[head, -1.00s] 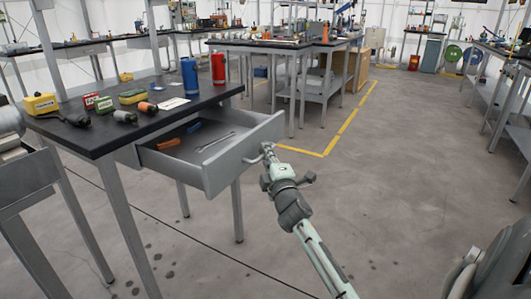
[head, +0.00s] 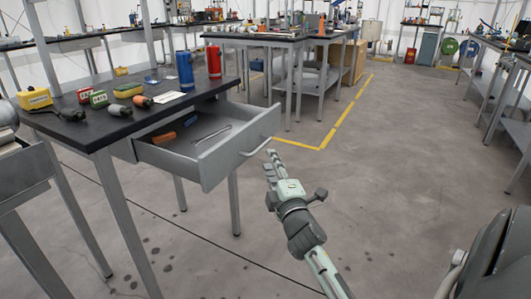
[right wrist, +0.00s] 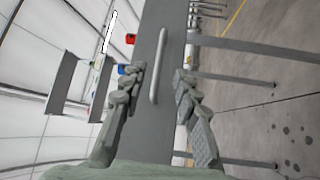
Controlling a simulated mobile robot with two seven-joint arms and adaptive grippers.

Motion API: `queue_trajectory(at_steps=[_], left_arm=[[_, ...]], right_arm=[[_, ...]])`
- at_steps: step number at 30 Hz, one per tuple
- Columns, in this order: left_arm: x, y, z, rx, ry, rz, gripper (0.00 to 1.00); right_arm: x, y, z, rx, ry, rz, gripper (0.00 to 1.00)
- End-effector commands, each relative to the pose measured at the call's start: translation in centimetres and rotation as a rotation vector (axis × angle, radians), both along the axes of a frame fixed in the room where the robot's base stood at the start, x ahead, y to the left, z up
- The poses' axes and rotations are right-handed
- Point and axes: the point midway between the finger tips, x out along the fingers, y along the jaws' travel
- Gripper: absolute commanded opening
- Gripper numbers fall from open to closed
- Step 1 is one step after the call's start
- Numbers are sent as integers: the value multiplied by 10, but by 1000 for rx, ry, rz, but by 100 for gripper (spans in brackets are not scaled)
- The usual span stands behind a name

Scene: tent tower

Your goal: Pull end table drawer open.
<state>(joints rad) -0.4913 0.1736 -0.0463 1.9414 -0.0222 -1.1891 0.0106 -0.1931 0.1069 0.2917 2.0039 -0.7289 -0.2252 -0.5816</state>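The end table (head: 100,130) has a dark top and grey legs, and stands at the left in the head view. Its grey drawer (head: 215,165) is pulled out towards the right. An orange item, a blue item and a wrench (head: 212,135) lie in it. The bar handle (head: 258,149) is on the drawer front. My left gripper is not in view.
On the table top stand a blue canister (head: 185,70), a red canister (head: 214,62) and several small boxes and tools. Another bench (head: 25,185) is at the lower left. The floor (head: 400,170) right of the drawer is clear.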

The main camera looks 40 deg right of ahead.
Motion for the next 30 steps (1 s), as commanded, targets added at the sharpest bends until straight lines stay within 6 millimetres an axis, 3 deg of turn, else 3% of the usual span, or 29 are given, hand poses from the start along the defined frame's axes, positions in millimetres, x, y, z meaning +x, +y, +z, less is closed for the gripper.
queue_trajectory(at_steps=[3, 8, 26, 29, 30], left_arm=[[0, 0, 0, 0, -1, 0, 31], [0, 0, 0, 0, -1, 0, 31], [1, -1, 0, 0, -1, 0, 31], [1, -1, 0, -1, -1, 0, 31], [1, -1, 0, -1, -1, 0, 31]], right_arm=[[-18, 8, -3, 3, 1, 0, 31], [-30, 12, -4, 0, 0, -1, 31], [-31, 13, -4, 1, 0, 0, 31], [-32, 14, -16, 49, 19, -2, 31], [-33, 15, -29, 97, 38, -7, 31]])
